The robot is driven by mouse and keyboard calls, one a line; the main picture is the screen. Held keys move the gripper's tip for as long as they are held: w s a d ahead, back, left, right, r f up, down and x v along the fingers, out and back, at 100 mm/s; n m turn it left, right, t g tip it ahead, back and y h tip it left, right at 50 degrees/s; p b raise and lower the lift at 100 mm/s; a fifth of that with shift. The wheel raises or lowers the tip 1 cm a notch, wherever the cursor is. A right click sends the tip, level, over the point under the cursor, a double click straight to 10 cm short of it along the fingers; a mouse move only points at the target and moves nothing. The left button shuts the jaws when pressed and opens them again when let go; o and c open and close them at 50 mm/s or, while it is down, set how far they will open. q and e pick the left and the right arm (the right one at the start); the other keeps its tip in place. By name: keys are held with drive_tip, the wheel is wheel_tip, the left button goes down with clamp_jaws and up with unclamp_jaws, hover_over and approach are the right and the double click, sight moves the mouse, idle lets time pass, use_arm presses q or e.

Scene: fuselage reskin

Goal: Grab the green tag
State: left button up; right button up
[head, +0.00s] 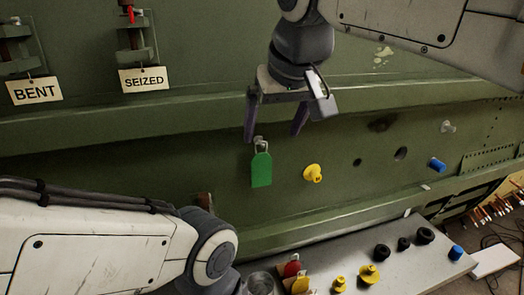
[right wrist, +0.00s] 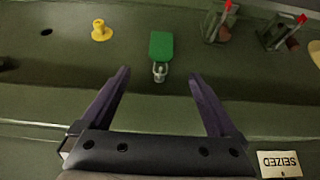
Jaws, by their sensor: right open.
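The green tag (head: 261,170) hangs from a small metal shackle on the green fuselage panel, left of a yellow plug. My right gripper (head: 273,137) is open, with its purple fingers pointing down just above the tag. In the right wrist view the green tag (right wrist: 161,46) and its shackle lie beyond the two spread fingertips (right wrist: 159,72), roughly centred between them. Nothing is between the fingers. My left arm comes in at the lower left of the head view, and its fingertips are out of the picture.
A yellow plug (head: 313,173) and a blue plug (head: 437,165) sit in the panel. Tags reading BENT (head: 35,91) and SEIZED (head: 144,79) hang at upper left. A grey shelf (head: 330,250) below holds red, yellow, black and blue plugs. Loose wires (head: 497,208) stick out at the right.

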sight(261, 159)
drive_tip(key=p+x, duration=0.1)
drive_tip(key=x, duration=0.4)
drive_tip(key=shift+w, duration=0.1)
drive_tip(key=p+x, duration=0.1)
drive_tip(key=x, duration=0.2)
drive_tip(key=shift+w+a+f, duration=0.2)
drive_tip(key=shift+w+f, duration=0.2)
drive_tip(key=shift+f, duration=0.2)
drive_tip(key=shift+a, duration=0.1)
clamp_jaws()
